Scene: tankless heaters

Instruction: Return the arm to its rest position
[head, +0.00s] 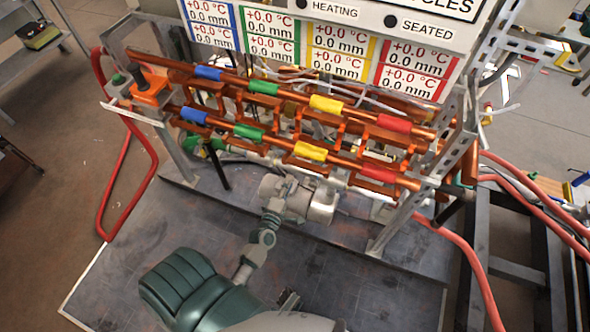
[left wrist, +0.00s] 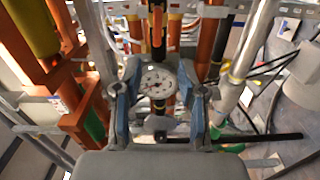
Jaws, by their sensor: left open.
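My left arm reaches up from the bottom of the head view. My left gripper (head: 305,197) is at its end, just below the lower copper pipe; its fingertips are hard to make out there. In the left wrist view the fingers of the left gripper (left wrist: 160,100) stand apart, with nothing clearly held between them. A round white dial gauge (left wrist: 158,80) shows in the gap between the fingers. Whether a finger touches it I cannot tell. My right gripper is not in view.
A rack of copper pipes (head: 265,88) with coloured bands stands close ahead, under a readout board (head: 330,40). Red hoses (head: 150,165) loop at both sides. A black bar (left wrist: 255,138) crosses the right of the wrist view. The dark bench surface (head: 130,245) at lower left is clear.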

